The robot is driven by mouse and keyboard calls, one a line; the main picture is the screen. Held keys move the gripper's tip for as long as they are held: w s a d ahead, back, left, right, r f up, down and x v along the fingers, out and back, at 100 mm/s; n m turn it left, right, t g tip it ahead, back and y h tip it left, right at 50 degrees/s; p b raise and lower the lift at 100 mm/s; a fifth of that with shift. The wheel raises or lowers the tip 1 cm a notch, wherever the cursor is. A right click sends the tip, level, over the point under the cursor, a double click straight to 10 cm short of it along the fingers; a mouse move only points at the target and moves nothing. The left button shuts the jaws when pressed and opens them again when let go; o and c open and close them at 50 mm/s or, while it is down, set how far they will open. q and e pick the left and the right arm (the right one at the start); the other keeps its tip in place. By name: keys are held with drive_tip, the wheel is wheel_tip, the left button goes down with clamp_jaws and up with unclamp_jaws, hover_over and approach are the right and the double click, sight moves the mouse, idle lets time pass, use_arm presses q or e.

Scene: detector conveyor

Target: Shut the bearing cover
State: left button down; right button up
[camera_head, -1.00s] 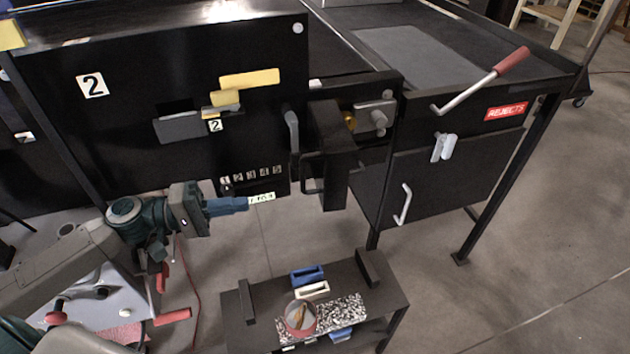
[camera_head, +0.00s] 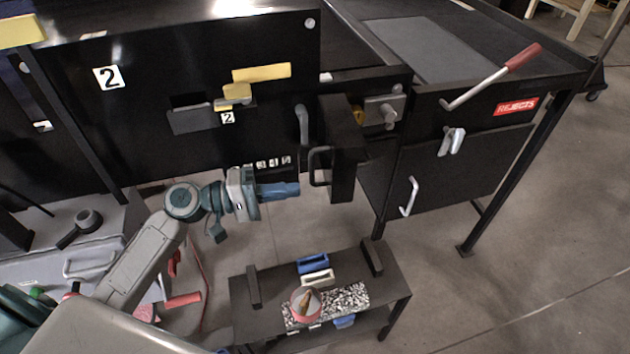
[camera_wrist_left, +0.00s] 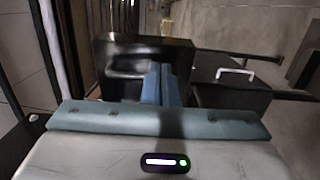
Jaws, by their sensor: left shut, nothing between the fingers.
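The bearing cover (camera_head: 342,150) is a black box-like door with a dark loop handle (camera_head: 318,166) on its left side. It stands swung out from the conveyor's side, and a brass-coloured part (camera_head: 358,116) shows just right of it. My left gripper (camera_head: 296,190) has blue fingers, shut and empty, pointing right, a little left of and below the handle. In the left wrist view, the shut fingers (camera_wrist_left: 163,84) point at the black cover (camera_wrist_left: 145,48) and overlap it. I cannot tell whether they touch it. My right gripper is in neither view.
A grey bracket with a knob (camera_head: 384,112) sits right of the cover. The rejects bin door (camera_head: 465,175) with a white handle is further right, under a red-handled lever (camera_head: 523,57). A low bench (camera_head: 245,318) with small items stands below. Open floor lies right of it.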

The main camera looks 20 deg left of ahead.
sight(331, 185)
use_arm(q)
drive_tip(key=p+x, duration=0.1)
drive_tip(key=x, duration=0.1)
drive_tip(key=p+x, duration=0.1)
drive_tip(key=x, duration=0.1)
drive_tip(key=shift+w+d+r, duration=0.1)
drive_tip(key=shift+d+r, duration=0.1)
drive_tip(key=shift+d, duration=0.05)
drive_tip(key=shift+w+d+f+p, duration=0.15)
drive_tip(key=shift+w+d+p, duration=0.2)
drive_tip(key=shift+d+p, duration=0.25)
